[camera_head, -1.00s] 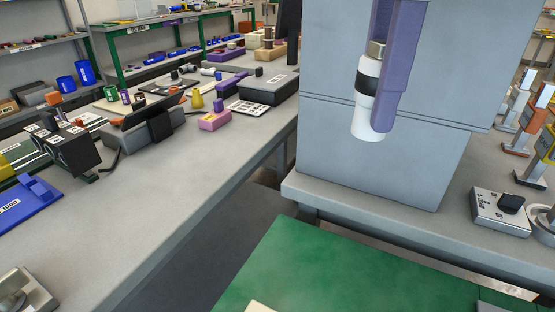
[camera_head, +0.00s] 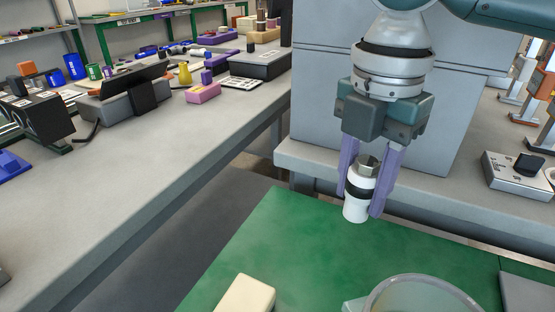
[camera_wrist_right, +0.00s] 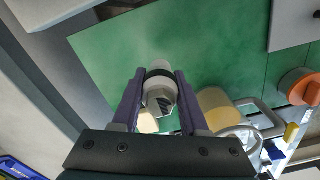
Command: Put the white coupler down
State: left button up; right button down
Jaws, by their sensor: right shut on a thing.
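The white coupler (camera_head: 355,211), with a black band and a metal nut-like top end, is held upright, slightly tilted, in my right gripper (camera_head: 360,202). The purple fingers are shut around its sides. It is over the back part of the green mat (camera_head: 300,245); whether its lower end touches the mat I cannot tell. In the right wrist view the coupler (camera_wrist_right: 160,88) sits between both fingers (camera_wrist_right: 158,105), with green surface beyond it. My left gripper is not in view.
A cream block (camera_head: 243,296) and a clear round container (camera_head: 420,298) are at the mat's front. A grey panel (camera_head: 528,292) lies at right. A grey bench with a box (camera_head: 515,177) stands behind. The mat's middle is clear.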

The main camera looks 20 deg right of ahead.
aim_at(368, 160)
notch_tip(368, 160, down, 7)
jog(key=shift+f+b, duration=0.2)
jog(key=shift+b, duration=0.5)
jog(key=shift+f, duration=0.15)
jog(key=shift+c, duration=2.2)
grip_release()
notch_tip(368, 160, up, 12)
jog(key=p, duration=0.2)
jog(key=shift+r+p, duration=0.2)
jog(key=shift+p, duration=0.15)
